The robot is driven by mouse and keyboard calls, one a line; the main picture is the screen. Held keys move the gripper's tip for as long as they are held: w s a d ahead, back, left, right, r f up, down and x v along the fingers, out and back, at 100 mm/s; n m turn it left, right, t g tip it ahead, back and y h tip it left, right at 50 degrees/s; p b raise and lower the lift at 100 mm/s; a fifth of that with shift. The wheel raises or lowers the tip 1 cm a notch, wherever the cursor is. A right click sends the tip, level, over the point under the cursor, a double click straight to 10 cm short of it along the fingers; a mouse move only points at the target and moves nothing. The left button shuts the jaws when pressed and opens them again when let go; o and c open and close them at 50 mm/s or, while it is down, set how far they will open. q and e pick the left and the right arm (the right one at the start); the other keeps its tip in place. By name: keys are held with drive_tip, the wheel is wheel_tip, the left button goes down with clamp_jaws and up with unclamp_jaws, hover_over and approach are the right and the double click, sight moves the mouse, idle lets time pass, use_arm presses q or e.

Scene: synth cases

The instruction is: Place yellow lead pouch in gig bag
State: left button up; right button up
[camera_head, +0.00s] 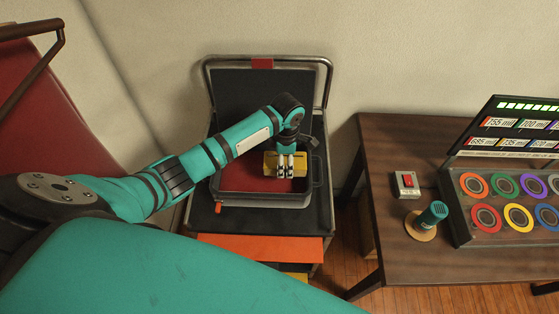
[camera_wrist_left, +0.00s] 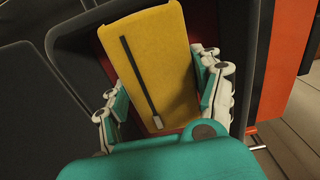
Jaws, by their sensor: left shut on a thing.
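The yellow lead pouch (camera_head: 298,160) is in my left gripper (camera_head: 285,172), over the open gig bag (camera_head: 262,200). The bag is a grey case with a red lining, and its dark lid stands up at the back. In the left wrist view the pouch (camera_wrist_left: 158,60) shows a black zip strip and lies between the two white and teal fingers of my left gripper (camera_wrist_left: 165,97), which are shut on it. The bag's dark rim (camera_wrist_left: 62,40) surrounds it there. I cannot tell whether the pouch touches the bag's floor. My right gripper is not in view.
The bag sits on a dark cart with a metal rail (camera_head: 205,75) and an orange drawer (camera_head: 262,250). A wooden table (camera_head: 390,140) at the right holds a red switch box (camera_head: 408,184), a teal cylinder (camera_head: 432,214) and a panel with coloured rings (camera_head: 490,225). A red chair stands at the left.

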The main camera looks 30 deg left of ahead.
use_arm(q)
drive_tip(key=f, duration=0.3)
drive_tip(key=shift+a+f, duration=0.2)
drive_tip(key=shift+w+f, duration=0.1)
drive_tip(key=shift+f, duration=0.9)
drive_tip(key=o, duration=1.3)
drive_tip(key=shift+c, duration=0.2)
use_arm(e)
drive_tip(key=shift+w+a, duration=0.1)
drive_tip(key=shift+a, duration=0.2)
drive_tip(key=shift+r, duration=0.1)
